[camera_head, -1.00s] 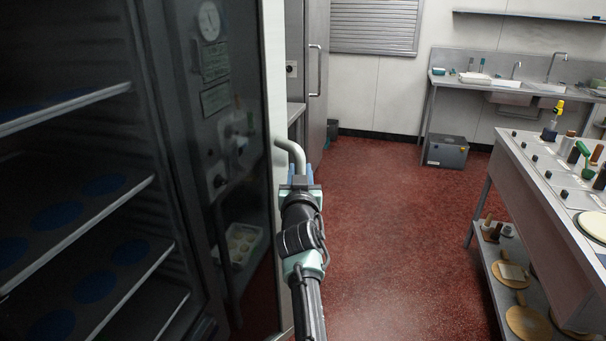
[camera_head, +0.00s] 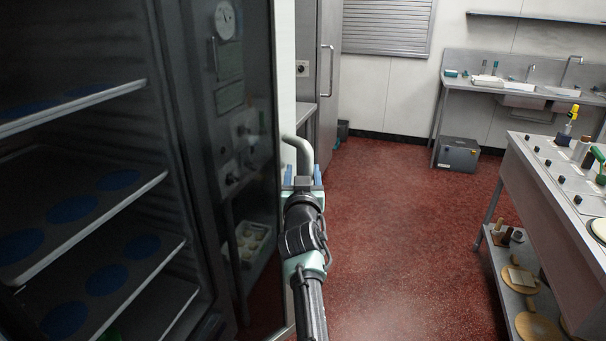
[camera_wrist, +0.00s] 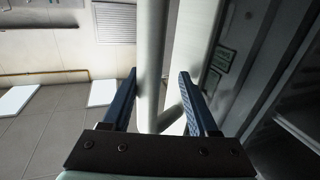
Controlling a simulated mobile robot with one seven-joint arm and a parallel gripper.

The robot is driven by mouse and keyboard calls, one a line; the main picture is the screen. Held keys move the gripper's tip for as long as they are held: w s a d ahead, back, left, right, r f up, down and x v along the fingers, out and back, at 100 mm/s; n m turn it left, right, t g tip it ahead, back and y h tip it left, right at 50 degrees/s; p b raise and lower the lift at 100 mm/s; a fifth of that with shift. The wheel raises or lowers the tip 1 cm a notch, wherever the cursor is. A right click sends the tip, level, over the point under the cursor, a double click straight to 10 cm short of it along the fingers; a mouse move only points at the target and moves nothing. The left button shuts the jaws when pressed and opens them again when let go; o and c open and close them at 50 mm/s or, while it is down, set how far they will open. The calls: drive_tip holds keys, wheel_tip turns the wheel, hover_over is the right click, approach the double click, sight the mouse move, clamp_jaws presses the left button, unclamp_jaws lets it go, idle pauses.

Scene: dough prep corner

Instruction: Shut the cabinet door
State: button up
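The cabinet (camera_head: 95,193) on the left stands open, with its shelves showing. Its door (camera_head: 284,80) stands out from the front, dark on the inner face with a pale edge. A pale bar handle (camera_head: 302,150) sits on the door's outer side; in the wrist view this handle (camera_wrist: 152,50) runs upright. My gripper (camera_head: 303,176) is at the handle. In the wrist view my gripper (camera_wrist: 158,78) has its blue fingers on either side of the bar, with a gap visible on the right. The left finger is close to the bar; contact cannot be told.
Red floor (camera_head: 390,230) is clear to the right of the door. A worktable (camera_head: 560,195) with a lower shelf stands at the right. A grey box (camera_head: 457,154) sits beneath the sink counter (camera_head: 500,84) at the back. Another tall cabinet (camera_head: 326,75) stands behind the door.

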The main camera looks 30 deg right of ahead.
drive_tip(key=shift+s, duration=0.1)
drive_tip(key=v, duration=1.2)
drive_tip(key=shift+s+a, duration=0.25)
drive_tip(key=shift+s, duration=0.1)
idle(0.5)
